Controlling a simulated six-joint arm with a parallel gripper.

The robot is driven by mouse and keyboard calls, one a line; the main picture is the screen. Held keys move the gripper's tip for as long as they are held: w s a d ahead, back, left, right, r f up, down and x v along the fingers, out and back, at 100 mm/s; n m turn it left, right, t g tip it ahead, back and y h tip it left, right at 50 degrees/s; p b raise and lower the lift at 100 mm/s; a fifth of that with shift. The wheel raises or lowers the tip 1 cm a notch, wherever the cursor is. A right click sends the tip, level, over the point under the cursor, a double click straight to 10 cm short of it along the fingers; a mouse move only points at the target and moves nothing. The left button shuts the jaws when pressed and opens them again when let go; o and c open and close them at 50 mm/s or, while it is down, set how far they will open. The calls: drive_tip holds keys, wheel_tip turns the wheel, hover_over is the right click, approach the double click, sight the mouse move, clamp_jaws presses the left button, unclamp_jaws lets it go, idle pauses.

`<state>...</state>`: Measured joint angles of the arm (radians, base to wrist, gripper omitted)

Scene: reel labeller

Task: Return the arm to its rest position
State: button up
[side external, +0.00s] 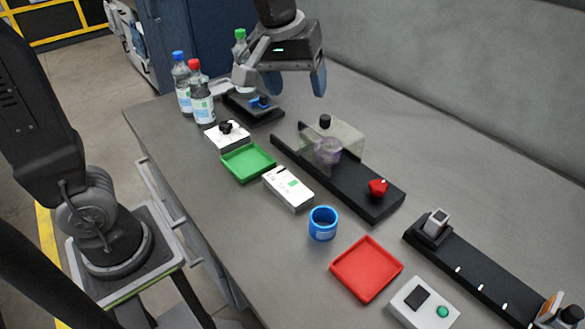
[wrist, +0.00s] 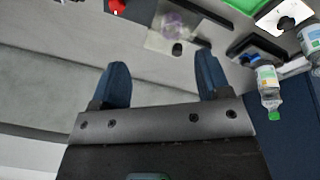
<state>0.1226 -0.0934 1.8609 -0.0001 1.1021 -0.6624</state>
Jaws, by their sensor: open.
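My gripper (side external: 296,83) is raised above the far end of the grey bench (side external: 215,215) in the side external view. Its two blue-tipped fingers are spread apart with nothing between them. In the wrist view my gripper (wrist: 160,85) is also open and empty, with bare bench and grey wall beyond the fingers. It hangs near the bottle with the green cap (side external: 240,50) and partly covers that bottle.
Bottles with blue (side external: 181,85) and red (side external: 201,95) caps stand at the far left edge. A black station with a clear cover (side external: 345,140), a green tray (side external: 248,162), a blue cup (side external: 323,223) and a red tray (side external: 366,269) stand on the bench.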

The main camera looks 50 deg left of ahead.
drive_tip(key=s+a+f+m+t, duration=0.1)
drive_tip(key=s+a+f+m, duration=0.1)
drive_tip(key=s, duration=0.5)
drive_tip(key=s+a+f+m+t, duration=0.1)
drive_tip(key=s+a+f+m, duration=0.1)
drive_tip(key=s, duration=0.6)
drive_tip(key=shift+a+f+m, duration=0.25)
drive_tip(key=shift+f+m, duration=0.2)
drive_tip(key=shift+m, duration=0.65)
